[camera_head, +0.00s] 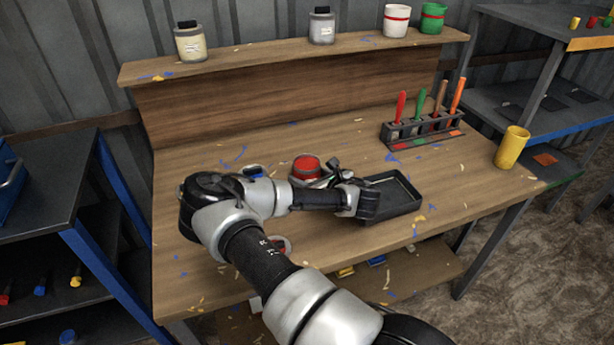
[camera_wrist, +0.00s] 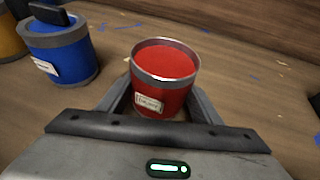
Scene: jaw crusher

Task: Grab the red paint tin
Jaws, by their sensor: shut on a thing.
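The red paint tin (camera_head: 306,167) is on the wooden workbench, upright, with a grey rim and a white label. In the wrist view the red tin (camera_wrist: 165,78) sits between the two fingers of my gripper (camera_wrist: 160,108). The fingers are closed on its sides. In the head view my gripper (camera_head: 318,180) reaches the tin from the front right, and my arm hides part of the tin's lower side. Whether the tin's base touches the bench is hard to tell.
A blue tin (camera_wrist: 62,48) stands left of the red one, with a yellow tin (camera_wrist: 10,38) beyond it. A black tray (camera_head: 400,198) lies to the right on the bench. A rack of coloured-handled tools (camera_head: 423,128) and a yellow cup (camera_head: 511,147) stand farther right.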

